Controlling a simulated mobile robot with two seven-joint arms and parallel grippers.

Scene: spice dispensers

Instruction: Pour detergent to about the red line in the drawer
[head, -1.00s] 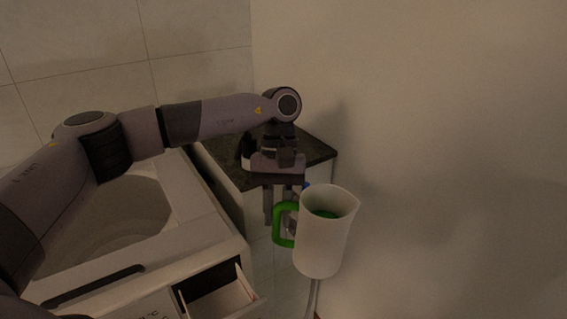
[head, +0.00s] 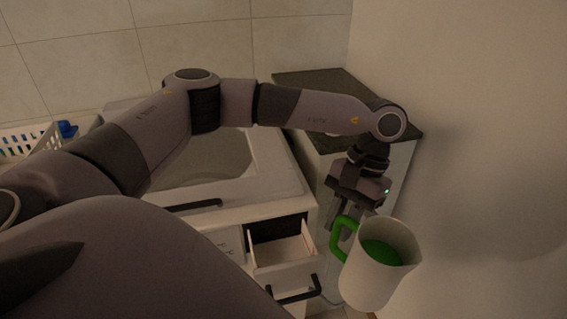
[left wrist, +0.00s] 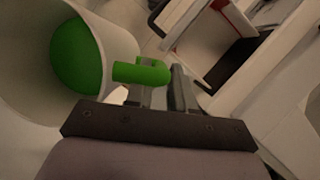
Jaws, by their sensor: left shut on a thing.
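A white jug (head: 372,279) with a green handle (head: 341,240) and green liquid (head: 381,252) inside hangs at the lower right of the head view. My left gripper (head: 346,225) is shut on the jug's handle. In the left wrist view the handle (left wrist: 143,72) lies at the fingers, and the green liquid (left wrist: 77,55) shows inside the jug at the left. The open drawer (head: 284,253) of the white unit is left of the jug, apart from it. It also shows in the left wrist view (left wrist: 215,50).
A white washing unit with a basin (head: 205,160) stands left of the drawer. A dark-topped cabinet (head: 318,88) stands behind my gripper, against the wall at the right. A white basket (head: 25,140) and a blue item (head: 67,129) are at the far left.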

